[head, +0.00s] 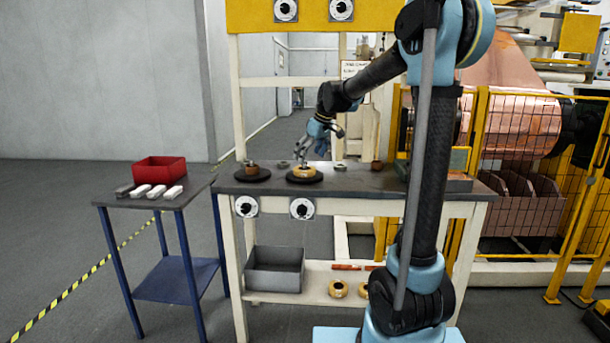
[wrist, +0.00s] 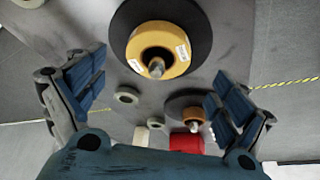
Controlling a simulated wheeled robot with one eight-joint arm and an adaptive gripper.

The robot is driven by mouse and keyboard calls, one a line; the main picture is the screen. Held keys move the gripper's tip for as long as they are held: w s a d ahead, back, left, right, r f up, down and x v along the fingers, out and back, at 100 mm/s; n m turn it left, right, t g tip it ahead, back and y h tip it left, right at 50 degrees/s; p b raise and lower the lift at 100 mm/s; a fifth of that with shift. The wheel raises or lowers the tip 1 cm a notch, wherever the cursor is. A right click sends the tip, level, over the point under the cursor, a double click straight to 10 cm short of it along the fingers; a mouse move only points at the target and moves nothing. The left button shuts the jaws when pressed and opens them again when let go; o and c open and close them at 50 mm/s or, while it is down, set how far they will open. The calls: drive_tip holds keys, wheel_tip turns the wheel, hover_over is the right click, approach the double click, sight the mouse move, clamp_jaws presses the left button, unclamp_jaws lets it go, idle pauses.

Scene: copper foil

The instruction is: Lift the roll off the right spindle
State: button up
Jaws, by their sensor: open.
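The right spindle, a dark round disc (head: 291,178) with a central post, stands on the workbench. A tan-yellow roll (head: 304,172) sits around its post. In the wrist view the roll (wrist: 143,42) has white labels on its rim, and the metal post tip (wrist: 156,67) sticks out of its middle. My gripper (head: 318,146) is above and close to this roll, open and empty. In the wrist view its blue-padded fingers (wrist: 152,98) are spread wide, and the roll lies beyond them, apart from both. The left spindle (head: 252,175) carries a smaller brown roll (head: 252,168).
Pale rings (head: 283,164) (head: 341,167) and a brown roll (head: 377,165) lie on the workbench (head: 350,182). A side table at left holds a red bin (head: 160,170) and white blocks (head: 157,191). A grey bin (head: 274,270) and more rolls (head: 338,289) are on the lower shelf.

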sight(306, 166)
drive_tip(key=shift+x, duration=2.6)
drive_tip(key=shift+w+d, duration=0.1)
drive_tip(key=c, duration=1.2)
